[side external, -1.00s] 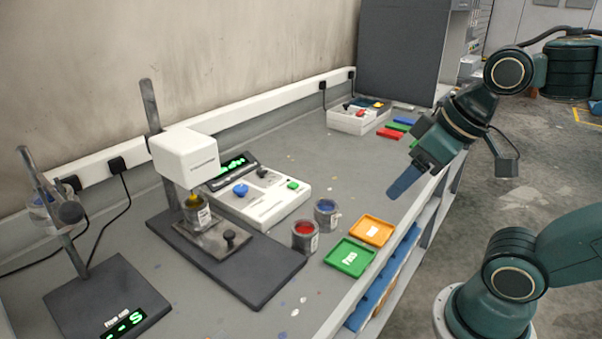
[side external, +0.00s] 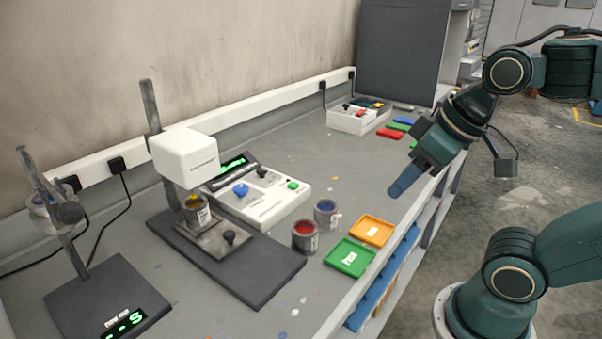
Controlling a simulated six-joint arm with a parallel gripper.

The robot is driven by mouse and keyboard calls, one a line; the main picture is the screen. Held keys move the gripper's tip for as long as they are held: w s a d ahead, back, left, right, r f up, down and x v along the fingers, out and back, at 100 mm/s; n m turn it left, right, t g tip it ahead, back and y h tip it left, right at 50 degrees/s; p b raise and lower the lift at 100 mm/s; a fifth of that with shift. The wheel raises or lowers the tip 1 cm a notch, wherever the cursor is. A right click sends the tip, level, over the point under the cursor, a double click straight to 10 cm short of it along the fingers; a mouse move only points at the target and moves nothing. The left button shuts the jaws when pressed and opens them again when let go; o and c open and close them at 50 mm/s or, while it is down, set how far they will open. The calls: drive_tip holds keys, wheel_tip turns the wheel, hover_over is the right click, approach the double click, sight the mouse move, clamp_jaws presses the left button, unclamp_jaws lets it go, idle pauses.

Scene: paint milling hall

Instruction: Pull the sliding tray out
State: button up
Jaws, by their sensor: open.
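The sliding tray (side external: 206,239) is a metal plate with a dark knob (side external: 229,237) at its front. It lies on the dark base (side external: 262,276) of a white-headed instrument (side external: 186,156). A can with yellow paint (side external: 196,212) stands on the tray under the white head. My gripper (side external: 397,190) is at the right, above the bench's front edge and well apart from the tray and knob. Its blue fingers point down and left and hold nothing. The gap between the fingers is hard to see from this side.
A red paint can (side external: 305,237) and a blue paint can (side external: 326,213) stand right of the base. A green tray (side external: 350,257) and an orange tray (side external: 371,230) lie near the bench edge. A white control box (side external: 262,199) sits behind. The bench middle toward the back is clear.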

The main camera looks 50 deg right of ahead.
drive_tip(key=w+a+r+n+g+y, duration=0.1)
drive_tip(key=w+a+n, duration=0.25)
drive_tip(key=w, duration=0.95)
drive_tip(key=n+g+y, duration=0.1)
drive_tip(key=n+y, duration=0.1)
drive_tip(key=n, duration=0.3)
hover_over(231, 232)
drive_tip(key=s+d, duration=0.4)
wheel_tip(231, 232, down, 7)
drive_tip(key=shift+s+f, duration=0.1)
drive_tip(key=shift+s, duration=0.05)
drive_tip(key=shift+f, duration=0.1)
drive_tip(key=shift+x, duration=6.75)
drive_tip(key=shift+s+a, duration=0.1)
drive_tip(key=shift+s, duration=0.1)
drive_tip(key=shift+c, duration=0.2)
clamp_jaws()
